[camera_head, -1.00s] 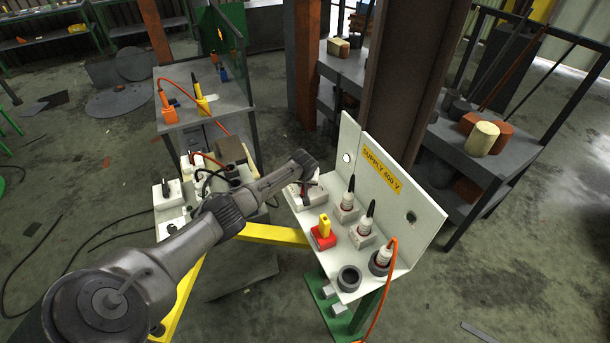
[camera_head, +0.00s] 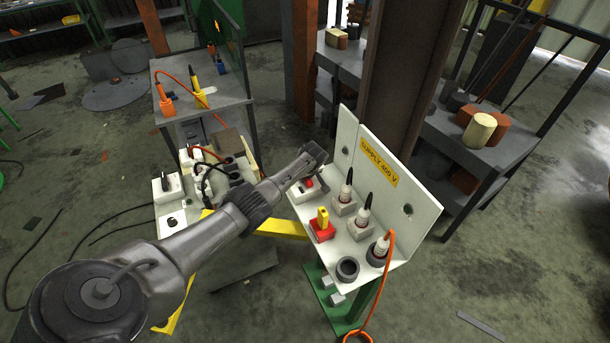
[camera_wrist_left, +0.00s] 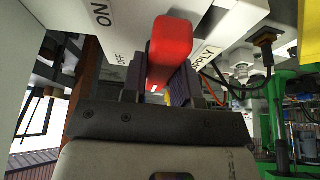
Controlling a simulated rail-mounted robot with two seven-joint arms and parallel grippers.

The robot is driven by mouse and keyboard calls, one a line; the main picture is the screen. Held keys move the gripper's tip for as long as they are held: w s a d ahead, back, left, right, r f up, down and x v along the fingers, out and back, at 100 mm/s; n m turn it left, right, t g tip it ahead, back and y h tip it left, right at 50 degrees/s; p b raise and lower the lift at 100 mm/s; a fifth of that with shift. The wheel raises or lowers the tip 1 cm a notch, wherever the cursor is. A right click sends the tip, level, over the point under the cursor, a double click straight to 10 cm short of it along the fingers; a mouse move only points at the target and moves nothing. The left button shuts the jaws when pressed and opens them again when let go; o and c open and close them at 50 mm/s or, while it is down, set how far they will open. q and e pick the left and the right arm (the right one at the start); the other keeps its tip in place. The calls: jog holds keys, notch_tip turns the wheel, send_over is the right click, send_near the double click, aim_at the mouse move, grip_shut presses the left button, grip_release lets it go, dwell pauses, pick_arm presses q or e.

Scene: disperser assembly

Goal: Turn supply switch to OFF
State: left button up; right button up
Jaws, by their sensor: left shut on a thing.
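The supply switch has a red handle (camera_wrist_left: 170,45), seen close in the left wrist view between my left gripper's fingers (camera_wrist_left: 160,85). The gripper is shut on this handle. A white plate beside it carries the words ON, OFF and part of SUPPLY; OFF is just left of the handle. In the head view my left gripper (camera_head: 312,168) is at the left end of the white SUPPLY 400 V panel (camera_head: 405,212). A bit of the red handle (camera_head: 309,183) shows under it, and the rest is hidden. My right gripper is not in view.
Next to the switch on the panel stand a red block with a yellow top (camera_head: 322,226), several plugs with black tips, and an empty grey socket (camera_head: 347,269). An orange cable (camera_head: 390,262) hangs from the front plug. A grey table (camera_head: 205,98) stands behind left.

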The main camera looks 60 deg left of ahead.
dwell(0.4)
pick_arm(q)
jog(key=o, duration=0.9)
jog(key=shift+r, duration=0.1)
jog(key=shift+d+r, duration=0.1)
jog(key=shift+r, duration=0.15)
jog(key=p+v, duration=0.2)
jog(key=v, duration=0.2)
jog(key=shift+d+r, duration=0.1)
jog(key=shift+r, duration=0.2)
jog(key=shift+p+v, duration=0.35)
jog(key=shift+v, duration=3.9)
jog(key=shift+f, duration=0.1)
